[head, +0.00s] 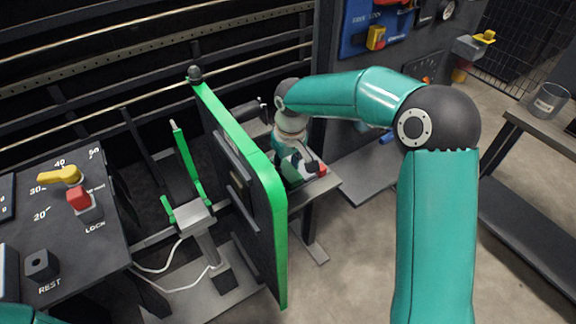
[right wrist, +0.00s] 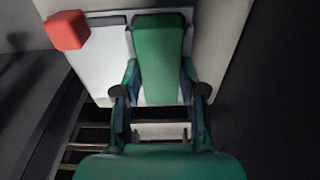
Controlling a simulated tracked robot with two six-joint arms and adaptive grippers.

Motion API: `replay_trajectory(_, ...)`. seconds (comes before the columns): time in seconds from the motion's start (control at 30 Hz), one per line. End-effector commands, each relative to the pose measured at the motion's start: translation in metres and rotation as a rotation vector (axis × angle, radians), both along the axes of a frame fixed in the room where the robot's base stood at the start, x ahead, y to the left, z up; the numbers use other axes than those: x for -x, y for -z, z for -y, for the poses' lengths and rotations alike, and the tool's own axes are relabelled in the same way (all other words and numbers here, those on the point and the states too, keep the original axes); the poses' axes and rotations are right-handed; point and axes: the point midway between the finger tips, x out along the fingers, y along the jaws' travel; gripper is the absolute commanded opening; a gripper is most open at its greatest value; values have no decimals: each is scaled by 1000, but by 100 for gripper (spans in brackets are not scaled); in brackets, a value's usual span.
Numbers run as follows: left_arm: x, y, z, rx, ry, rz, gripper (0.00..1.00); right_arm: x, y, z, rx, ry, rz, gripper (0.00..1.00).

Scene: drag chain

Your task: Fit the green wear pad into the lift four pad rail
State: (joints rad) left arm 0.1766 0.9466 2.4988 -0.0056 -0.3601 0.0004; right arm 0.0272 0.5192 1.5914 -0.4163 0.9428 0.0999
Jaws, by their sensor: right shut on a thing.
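The green wear pad (right wrist: 160,48) is a block between the two fingers of my right gripper (right wrist: 160,90) in the right wrist view. The fingers are shut on its near end, and its far end lies over a pale grey surface. In the head view my right gripper (head: 298,166) is just right of a tall green-edged panel (head: 262,190), above a small grey shelf, and the pad is hard to make out there. I cannot tell which part is the lift four pad rail. My left gripper is not in view.
A red block (right wrist: 67,30) sits on the pale surface left of the pad; it shows in the head view (head: 322,170). The panel stands close beside my right gripper. A control desk (head: 75,235) with a yellow lever is at left. A side table (head: 535,130) is at right.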

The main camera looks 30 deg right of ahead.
Motion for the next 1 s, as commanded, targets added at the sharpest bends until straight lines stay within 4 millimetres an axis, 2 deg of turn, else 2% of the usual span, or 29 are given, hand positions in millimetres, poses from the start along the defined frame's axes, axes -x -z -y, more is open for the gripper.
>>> replay_trajectory(0.53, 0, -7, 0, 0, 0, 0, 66, -11, 0, -1, 0, 0, 0, 0)
replay_trajectory(0.57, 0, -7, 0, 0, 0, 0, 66, -11, 1, -1, 0, 0, 1, 44)
replay_trajectory(0.7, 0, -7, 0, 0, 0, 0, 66, -11, 1, -1, 0, 0, 1, 67)
replay_trajectory(0.73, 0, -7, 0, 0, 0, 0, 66, -11, 1, -1, 0, 0, 1, 70)
replay_trajectory(1.0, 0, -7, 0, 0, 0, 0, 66, -11, 0, -1, 0, 0, 0, 70)
